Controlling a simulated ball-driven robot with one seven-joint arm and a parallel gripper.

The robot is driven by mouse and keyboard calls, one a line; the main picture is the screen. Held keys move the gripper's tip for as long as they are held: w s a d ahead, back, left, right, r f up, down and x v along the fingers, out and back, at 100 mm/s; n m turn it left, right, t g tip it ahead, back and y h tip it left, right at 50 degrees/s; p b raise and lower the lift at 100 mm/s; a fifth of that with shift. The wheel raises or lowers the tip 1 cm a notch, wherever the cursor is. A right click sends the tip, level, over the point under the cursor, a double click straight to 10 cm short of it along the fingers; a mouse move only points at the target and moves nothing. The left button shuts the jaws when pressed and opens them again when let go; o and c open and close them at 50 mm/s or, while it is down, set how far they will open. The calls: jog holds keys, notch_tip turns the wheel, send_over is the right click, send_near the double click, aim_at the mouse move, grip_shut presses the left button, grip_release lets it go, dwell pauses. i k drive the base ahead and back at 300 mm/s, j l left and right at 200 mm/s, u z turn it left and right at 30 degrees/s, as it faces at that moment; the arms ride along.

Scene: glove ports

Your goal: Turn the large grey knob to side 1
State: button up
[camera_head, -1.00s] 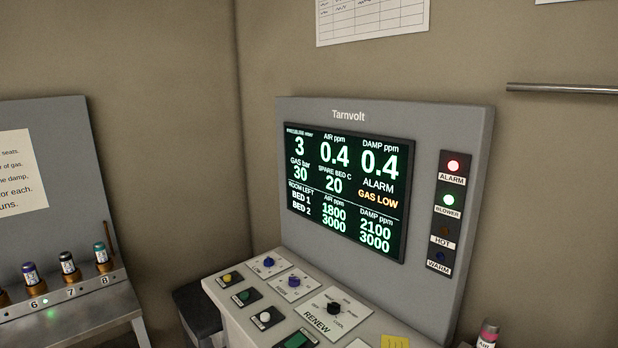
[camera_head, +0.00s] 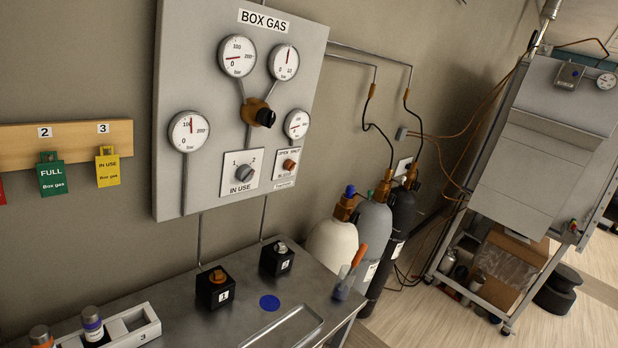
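The large grey knob (camera_head: 243,172) sits on a white plate marked IN USE, low in the middle of the BOX GAS panel (camera_head: 170,95). The digits 1 and 2 stand above it, 1 on the left and 2 on the right. I cannot tell for certain which digit the knob points to. My gripper is not in view.
Gauges and a brass regulator (camera_head: 258,112) surround the knob; an orange knob (camera_head: 289,165) is at its right. Below is a metal bench (camera_head: 200,325) with black blocks 1 (camera_head: 215,289) and 2 (camera_head: 276,259). Gas cylinders (camera_head: 331,245) stand right of the bench.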

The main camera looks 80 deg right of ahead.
aim_at(245, 173)
jog(key=z, duration=1.65)
